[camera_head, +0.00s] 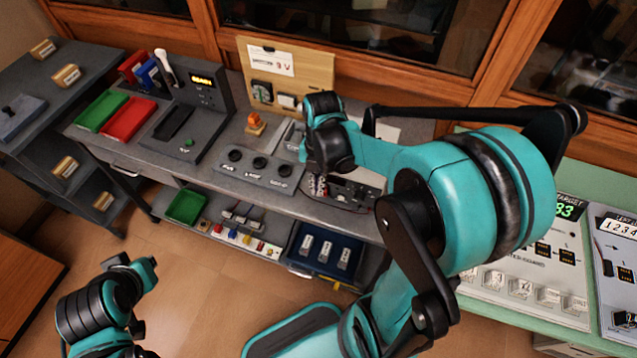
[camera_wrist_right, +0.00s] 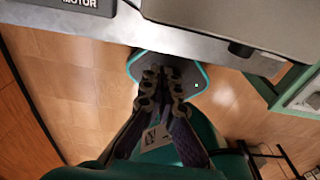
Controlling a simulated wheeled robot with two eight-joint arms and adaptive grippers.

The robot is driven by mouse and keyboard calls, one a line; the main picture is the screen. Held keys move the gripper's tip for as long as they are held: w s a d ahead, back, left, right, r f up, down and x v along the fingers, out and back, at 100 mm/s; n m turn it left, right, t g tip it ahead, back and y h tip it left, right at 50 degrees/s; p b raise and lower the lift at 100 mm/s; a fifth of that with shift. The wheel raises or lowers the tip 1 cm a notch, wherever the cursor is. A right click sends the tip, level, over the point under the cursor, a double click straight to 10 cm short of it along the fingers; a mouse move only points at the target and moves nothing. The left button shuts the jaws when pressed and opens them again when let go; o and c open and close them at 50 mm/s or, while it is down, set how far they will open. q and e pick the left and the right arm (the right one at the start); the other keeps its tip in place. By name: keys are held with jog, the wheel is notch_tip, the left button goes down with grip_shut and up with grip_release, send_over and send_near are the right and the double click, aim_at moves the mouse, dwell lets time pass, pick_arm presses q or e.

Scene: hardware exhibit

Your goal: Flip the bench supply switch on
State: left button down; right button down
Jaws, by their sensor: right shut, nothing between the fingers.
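A dark boxed unit with a panel of small controls and red and pale posts (camera_head: 362,190), which looks like the bench supply, stands on the grey bench. My right arm hides much of it, and I cannot make out its switch. My right gripper is above the bench beside this unit; its fingers are not clear in the head view. In the right wrist view, the right gripper (camera_wrist_right: 162,78) is shut and empty, with the bench edge and floor beyond the fingertips. My left arm is at lower left in the head view, but its gripper does not show.
A wooden board (camera_head: 318,68) stands behind. A blue tray (camera_head: 312,230) and green tray (camera_head: 187,205) sit on the lower shelf. A green-edged table (camera_head: 572,180) is at right.

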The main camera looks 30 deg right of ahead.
jog(key=f, duration=0.2)
jog(key=f+b, duration=0.1)
jog(key=f, duration=0.1)
jog(key=f+b, duration=0.1)
jog(key=f, duration=0.1)
jog(key=shift+s+a+f, duration=0.15)
jog(key=shift+a, duration=0.1)
jog(key=shift+w+d+f+b, duration=0.35)
jog(key=shift+w+d+b, duration=0.05)
jog(key=shift+w+d, duration=0.15)
jog(key=shift+w+d+f+b, duration=0.3)
jog(key=shift+w+d+b, duration=0.1)
jog(key=shift+d, duration=0.15)
jog(key=shift+w+d, duration=0.25)
jog(key=shift+d, duration=0.05)
